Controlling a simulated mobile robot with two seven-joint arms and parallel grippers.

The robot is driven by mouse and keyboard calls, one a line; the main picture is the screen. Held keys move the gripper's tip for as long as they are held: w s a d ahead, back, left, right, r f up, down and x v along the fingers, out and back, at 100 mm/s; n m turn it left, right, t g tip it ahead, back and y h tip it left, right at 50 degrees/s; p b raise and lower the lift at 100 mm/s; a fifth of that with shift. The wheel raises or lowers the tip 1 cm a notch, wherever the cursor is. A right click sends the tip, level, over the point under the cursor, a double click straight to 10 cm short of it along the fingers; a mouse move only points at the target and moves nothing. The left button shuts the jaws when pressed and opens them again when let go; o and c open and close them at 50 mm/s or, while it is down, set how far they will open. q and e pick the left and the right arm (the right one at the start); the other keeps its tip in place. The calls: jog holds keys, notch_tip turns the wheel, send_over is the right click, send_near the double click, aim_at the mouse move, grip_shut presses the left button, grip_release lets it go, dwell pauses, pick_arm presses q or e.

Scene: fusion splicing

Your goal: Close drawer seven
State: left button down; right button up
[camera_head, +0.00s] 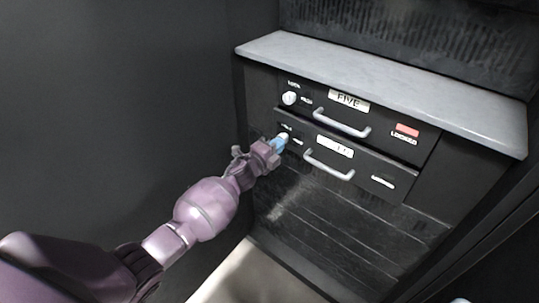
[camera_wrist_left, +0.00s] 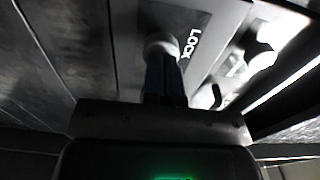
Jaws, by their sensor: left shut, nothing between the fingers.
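The lower drawer (camera_head: 360,181) sits under the drawer labelled FIVE. Its label (camera_head: 334,146) is too washed out to read. It has a grey bar handle (camera_head: 328,166) and a pale, unlit-looking plate at its right. I cannot tell whether its front stands slightly out. My left gripper (camera_head: 279,143) is shut, its blue fingertips at the white lock knob (camera_head: 284,135) at that drawer's upper left. In the left wrist view the fingers (camera_wrist_left: 164,82) touch or nearly touch the round white knob (camera_wrist_left: 161,46), beside the word LOCK. Nothing is between the fingers.
Drawer FIVE (camera_head: 385,122) above has a white knob (camera_head: 289,98), a bar handle (camera_head: 341,124) and a red LOCKED plate (camera_head: 407,130). A grey countertop (camera_head: 380,78) overhangs both drawers. Dark walls enclose the cabinet. A small pale thing at the bottom right edge is unclear.

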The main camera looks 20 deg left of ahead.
pick_arm(q)
jog(key=x, duration=0.2)
jog(key=shift+w+d+f+b, duration=0.1)
jog(key=shift+w+f+b, duration=0.05)
jog(key=shift+w+b, duration=0.2)
jog(key=shift+r, duration=0.3)
jog(key=shift+w+r, duration=0.1)
jog(key=shift+r, duration=0.05)
pick_arm(e)
jog(key=shift+w+a+f, duration=0.15)
jog(key=shift+w+a, duration=0.05)
jog(key=shift+w, duration=0.15)
